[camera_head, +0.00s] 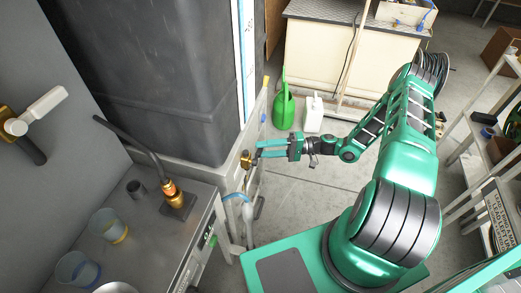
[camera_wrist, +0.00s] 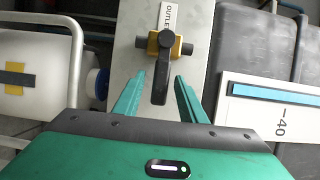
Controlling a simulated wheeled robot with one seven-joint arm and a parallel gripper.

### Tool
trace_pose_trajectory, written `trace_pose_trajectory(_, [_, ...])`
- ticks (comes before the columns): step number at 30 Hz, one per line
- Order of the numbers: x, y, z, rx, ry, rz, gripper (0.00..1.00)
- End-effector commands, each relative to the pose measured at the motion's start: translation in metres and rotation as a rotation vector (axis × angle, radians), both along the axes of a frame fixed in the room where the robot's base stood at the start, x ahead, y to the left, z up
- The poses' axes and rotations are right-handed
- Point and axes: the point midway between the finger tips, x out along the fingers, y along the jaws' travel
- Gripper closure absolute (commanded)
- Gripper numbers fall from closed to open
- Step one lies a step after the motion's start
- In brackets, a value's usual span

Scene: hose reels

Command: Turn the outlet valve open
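The outlet valve (camera_wrist: 166,45) has a yellow body on a grey pipe and a dark lever handle (camera_wrist: 160,85) in the wrist view. The lever runs down the picture from its round hub, across the line of the pipe. A label reading "OUTLET" (camera_wrist: 172,14) is beside the valve. In the head view the brass-coloured valve (camera_head: 246,160) is on the front of the pale stand, low beside the dark tank. My gripper (camera_wrist: 160,84) is open, with the lever's end between its two green fingers and a gap on each side. In the head view my gripper (camera_head: 260,149) reaches left to the valve.
A green watering can (camera_head: 284,108) and a white jug (camera_head: 313,114) stand on the floor behind my gripper. A grey bench (camera_head: 150,245) with cups and a tap is at left. A shelf rack (camera_head: 480,150) stands at right. The floor between is clear.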

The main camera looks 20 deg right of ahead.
Motion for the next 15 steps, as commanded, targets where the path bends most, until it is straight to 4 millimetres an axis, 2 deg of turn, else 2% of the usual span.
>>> trace_pose_trajectory(6, [0.0032, 0.0137, -0.0001, -0.001, 0.000, 0.001, 0.62])
trace_pose_trajectory(14, [0.0035, 0.0147, -0.0001, -0.001, 0.000, 0.000, 0.62])
trace_pose_trajectory(15, [0.0035, 0.0147, -0.0001, -0.001, 0.000, 0.000, 0.67])
